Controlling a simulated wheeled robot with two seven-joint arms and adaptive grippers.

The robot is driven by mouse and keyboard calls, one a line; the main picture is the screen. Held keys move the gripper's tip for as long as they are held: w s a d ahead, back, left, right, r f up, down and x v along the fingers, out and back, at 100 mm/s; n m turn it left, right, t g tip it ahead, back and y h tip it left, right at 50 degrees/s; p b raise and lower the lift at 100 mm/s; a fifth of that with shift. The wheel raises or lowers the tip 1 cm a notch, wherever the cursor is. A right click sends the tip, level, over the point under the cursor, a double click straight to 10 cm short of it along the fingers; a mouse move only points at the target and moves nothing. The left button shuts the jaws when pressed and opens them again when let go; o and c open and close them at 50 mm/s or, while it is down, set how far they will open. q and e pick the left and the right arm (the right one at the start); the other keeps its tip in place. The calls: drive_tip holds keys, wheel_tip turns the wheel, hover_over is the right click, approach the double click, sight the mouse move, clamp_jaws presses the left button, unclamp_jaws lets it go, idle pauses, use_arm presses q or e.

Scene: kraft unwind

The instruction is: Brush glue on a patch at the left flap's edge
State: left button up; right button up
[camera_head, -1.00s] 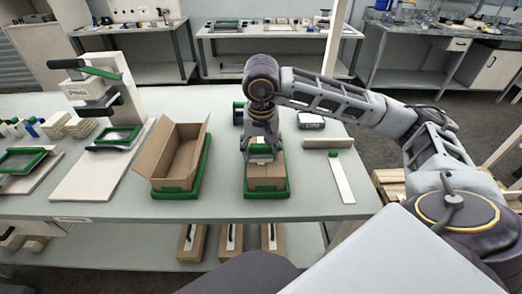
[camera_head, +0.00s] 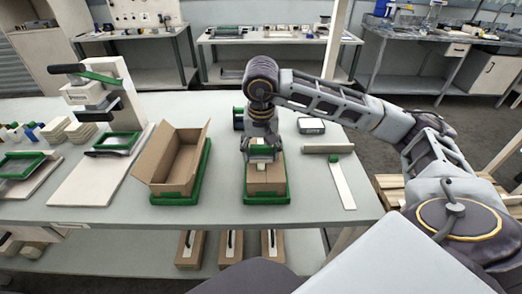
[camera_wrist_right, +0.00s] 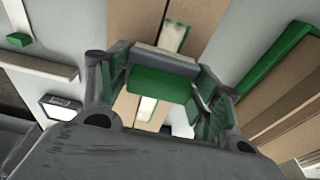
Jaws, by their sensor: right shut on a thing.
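My right gripper (camera_head: 262,152) is over the small carton (camera_head: 266,178), which sits in a green tray (camera_head: 266,200). In the right wrist view, my right gripper (camera_wrist_right: 160,88) is shut on a green-handled tool (camera_wrist_right: 158,84) with a pale edge, probably the glue brush. Its working end is not clear. Brown carton flaps (camera_wrist_right: 135,22) lie below, with a pale strip (camera_wrist_right: 172,38) between them. The gripper hides the carton's far part in the head view. I cannot tell whether the tool touches a flap, and no glue patch can be made out. My left gripper is not in view.
An open carton (camera_head: 166,165) in another green tray (camera_head: 203,172) stands to the left. A press (camera_head: 98,95) is farther left. A pale strip with a green end (camera_head: 342,185) lies to the right, near a small scale (camera_head: 311,126). The table front is clear.

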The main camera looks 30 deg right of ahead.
drive_tip(key=shift+w, duration=0.1)
drive_tip(key=shift+w+d+b, duration=0.3)
drive_tip(key=shift+w+d, duration=0.05)
drive_tip(key=shift+w, duration=0.15)
drive_tip(key=shift+w+d, duration=0.15)
drive_tip(key=shift+w, duration=0.1)
idle(0.3)
drive_tip(key=shift+w+d, duration=0.3)
drive_tip(key=shift+w, duration=0.2)
drive_tip(key=shift+w+d, duration=0.1)
drive_tip(key=shift+w, duration=0.05)
drive_tip(key=shift+w+d+b, duration=0.3)
drive_tip(key=shift+w, duration=0.2)
drive_tip(key=shift+w+d, duration=0.15)
drive_tip(key=shift+w, duration=0.05)
idle(0.4)
